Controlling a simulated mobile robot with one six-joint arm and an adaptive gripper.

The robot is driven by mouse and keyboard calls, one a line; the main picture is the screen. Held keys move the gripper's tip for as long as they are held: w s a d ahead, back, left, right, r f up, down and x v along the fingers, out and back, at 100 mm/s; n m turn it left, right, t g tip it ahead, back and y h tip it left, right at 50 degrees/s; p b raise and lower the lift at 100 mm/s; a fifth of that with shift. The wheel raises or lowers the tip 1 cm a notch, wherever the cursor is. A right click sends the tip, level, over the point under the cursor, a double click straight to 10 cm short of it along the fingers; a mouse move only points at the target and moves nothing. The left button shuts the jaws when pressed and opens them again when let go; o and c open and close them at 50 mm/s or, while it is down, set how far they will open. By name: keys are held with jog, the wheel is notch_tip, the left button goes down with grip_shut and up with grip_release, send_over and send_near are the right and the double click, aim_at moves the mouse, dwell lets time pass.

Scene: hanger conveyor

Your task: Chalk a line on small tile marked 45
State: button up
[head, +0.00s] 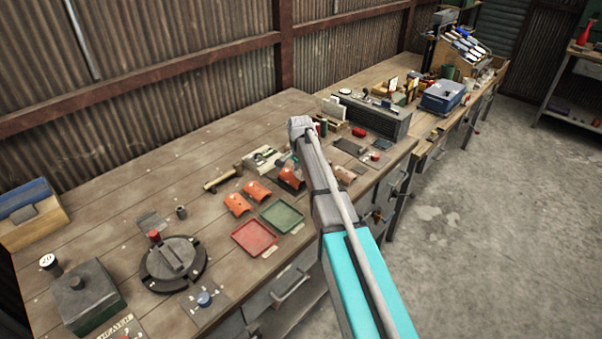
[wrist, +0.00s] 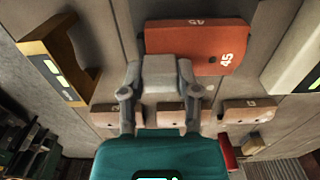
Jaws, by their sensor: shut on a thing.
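An orange-red tile marked 45 (wrist: 190,38) lies at the upper middle of the wrist view, with its number on the top and on the right end. My gripper (wrist: 160,72) is just in front of this tile, and its grey fingers overlap the tile's lower left part. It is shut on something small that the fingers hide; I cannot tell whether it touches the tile. In the head view my arm hides most of the gripper, near a dark orange tile (head: 291,179). No number is legible there. No chalk is clearly visible.
Smaller pinkish tiles (wrist: 249,111) lie in a row in the wrist view. A yellow-brown bracket (wrist: 62,62) stands at left. In the head view, red (head: 254,237) and green (head: 283,216) trays lie near the bench's front edge.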

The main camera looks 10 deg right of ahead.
jog(key=shift+w+a, duration=0.15)
jog(key=shift+w, duration=0.1)
jog(key=shift+w+a, duration=0.2)
jog(key=shift+w, duration=0.1)
jog(key=shift+w+a, duration=0.1)
jog(key=shift+s, duration=0.2)
dwell(0.6)
jog(key=shift+s+d, duration=0.45)
jog(key=shift+s, duration=0.05)
jog(key=shift+w+a, duration=0.1)
jog(key=shift+w, duration=0.1)
dwell(0.4)
jog(key=shift+w+a, duration=0.3)
jog(key=shift+w, duration=0.1)
jog(key=shift+s, duration=0.15)
dwell(0.6)
jog(key=shift+s+d, duration=0.35)
jog(key=shift+s, duration=0.05)
